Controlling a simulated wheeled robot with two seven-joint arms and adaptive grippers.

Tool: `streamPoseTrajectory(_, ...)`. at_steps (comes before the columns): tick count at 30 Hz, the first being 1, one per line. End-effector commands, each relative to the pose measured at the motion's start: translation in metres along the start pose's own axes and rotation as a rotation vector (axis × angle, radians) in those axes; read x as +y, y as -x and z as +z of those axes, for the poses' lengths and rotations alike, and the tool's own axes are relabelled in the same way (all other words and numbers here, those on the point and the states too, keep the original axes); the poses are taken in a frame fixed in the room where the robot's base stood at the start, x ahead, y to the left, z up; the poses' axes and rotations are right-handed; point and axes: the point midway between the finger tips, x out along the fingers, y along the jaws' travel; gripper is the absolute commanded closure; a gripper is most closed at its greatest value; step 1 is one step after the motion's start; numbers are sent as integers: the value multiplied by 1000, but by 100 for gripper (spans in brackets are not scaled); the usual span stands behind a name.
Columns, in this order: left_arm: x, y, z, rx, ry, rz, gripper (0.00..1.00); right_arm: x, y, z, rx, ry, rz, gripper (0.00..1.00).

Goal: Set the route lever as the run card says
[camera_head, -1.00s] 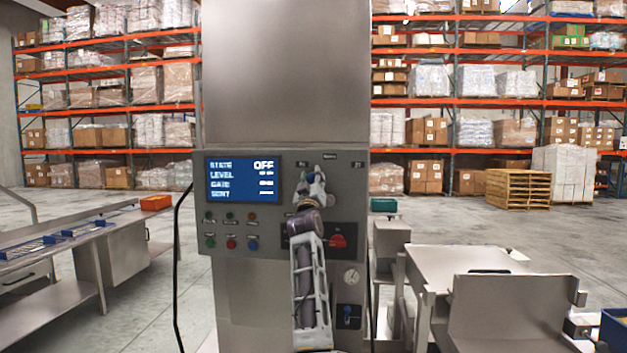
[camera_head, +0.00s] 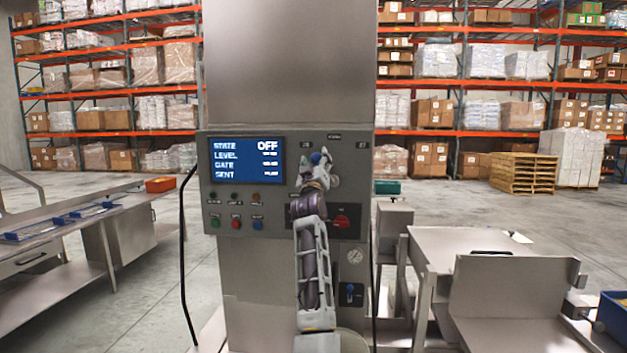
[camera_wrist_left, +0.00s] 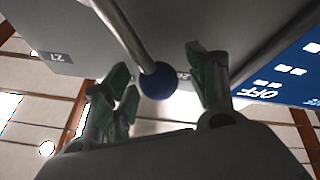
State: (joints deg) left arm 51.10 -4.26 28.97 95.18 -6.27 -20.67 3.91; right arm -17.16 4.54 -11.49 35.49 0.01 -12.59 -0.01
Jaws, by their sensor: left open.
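The route lever shows as a metal rod with a blue ball knob (camera_wrist_left: 158,80) in the left wrist view. In the head view the knob (camera_head: 315,158) is at the upper right of the grey control panel (camera_head: 215,200), largely behind my gripper. My left gripper (camera_head: 317,166) is open there. In the left wrist view its two green-padded fingers (camera_wrist_left: 160,88) stand either side of the knob, with gaps showing. A small plate marked 27 (camera_wrist_left: 52,57) is on the panel beside the rod. I cannot make out a readable run card. My right gripper is not in view.
The panel screen (camera_head: 247,160) reads STATE OFF. A black cable (camera_head: 182,255) hangs left. A white sheet (camera_head: 517,237) lies on the right table. Benches flank the cabinet.

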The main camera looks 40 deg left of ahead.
Motion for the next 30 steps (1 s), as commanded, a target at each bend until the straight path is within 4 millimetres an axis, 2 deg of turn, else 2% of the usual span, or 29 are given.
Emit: streamPoseTrajectory(30, -1, 97, 1, -1, 0, -1, 43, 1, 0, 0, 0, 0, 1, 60)
